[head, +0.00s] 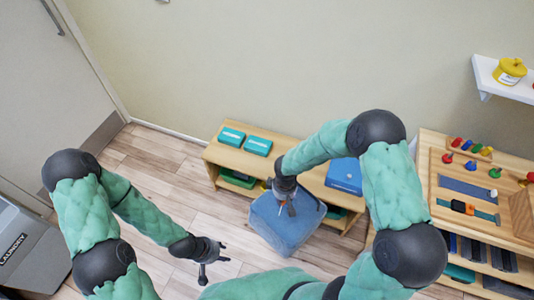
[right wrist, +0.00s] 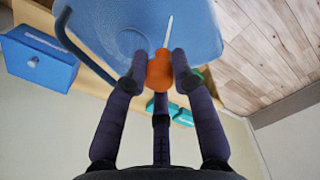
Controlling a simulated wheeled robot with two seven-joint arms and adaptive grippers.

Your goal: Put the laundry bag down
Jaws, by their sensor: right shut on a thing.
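The blue laundry bag (head: 283,228) hangs or stands below my right gripper (head: 287,200), in front of the low wooden shelf. I cannot tell whether its base touches the floor. In the right wrist view the bag (right wrist: 190,25) fills the top middle. My right gripper (right wrist: 158,72) is shut on an orange knob (right wrist: 160,71) with a thin pale cord running to the bag. My left gripper (head: 219,259) is empty, its fingers apart, over the floor to the left of the bag.
The low wooden shelf (head: 212,155) carries teal boxes (head: 258,146) and a blue box (head: 345,175). A grey bin marked LAUNDRY (head: 30,250) stands at the left. A wooden activity table (head: 435,155) is at the right. The wooden floor (head: 150,170) at left is clear.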

